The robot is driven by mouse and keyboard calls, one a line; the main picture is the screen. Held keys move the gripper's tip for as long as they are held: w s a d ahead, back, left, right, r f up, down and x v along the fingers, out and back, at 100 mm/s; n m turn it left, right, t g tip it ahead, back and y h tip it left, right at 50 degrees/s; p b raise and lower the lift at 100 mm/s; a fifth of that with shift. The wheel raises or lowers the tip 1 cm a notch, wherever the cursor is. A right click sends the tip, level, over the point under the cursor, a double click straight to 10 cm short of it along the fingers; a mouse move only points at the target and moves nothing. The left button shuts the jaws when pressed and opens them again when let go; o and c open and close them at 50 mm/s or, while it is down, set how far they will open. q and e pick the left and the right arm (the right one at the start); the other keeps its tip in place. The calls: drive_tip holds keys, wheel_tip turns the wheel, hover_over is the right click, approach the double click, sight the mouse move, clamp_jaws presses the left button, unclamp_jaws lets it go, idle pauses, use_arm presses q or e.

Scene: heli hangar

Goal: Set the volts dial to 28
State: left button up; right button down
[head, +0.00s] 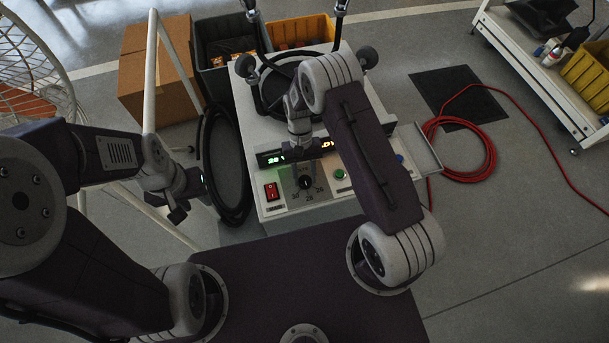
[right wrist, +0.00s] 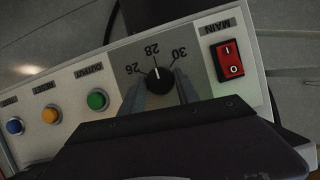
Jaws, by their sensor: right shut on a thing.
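The volts dial (head: 305,183) is a black round knob on the front panel of a pale power unit (head: 330,197). In the right wrist view the dial (right wrist: 159,80) has marks 26, 28 and 30 around it. Its white pointer line is at or very near the 28 mark. My right gripper (right wrist: 160,90) has one finger on each side of the dial and is shut on it. In the head view my right gripper (head: 304,155) is just above the dial. My left gripper (head: 178,203) hangs left of the unit, away from it; its jaw state is unclear.
A red MAIN switch (right wrist: 227,60) sits beside the dial, with a green button (right wrist: 97,100) on the other side. Black hose (head: 235,213) lies left of the unit, red cable (head: 490,160) right.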

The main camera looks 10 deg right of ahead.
drive_tip(key=c, duration=0.9)
unclamp_jaws()
drive_tip(key=p+v, duration=0.3)
drive_tip(key=v, duration=0.6)
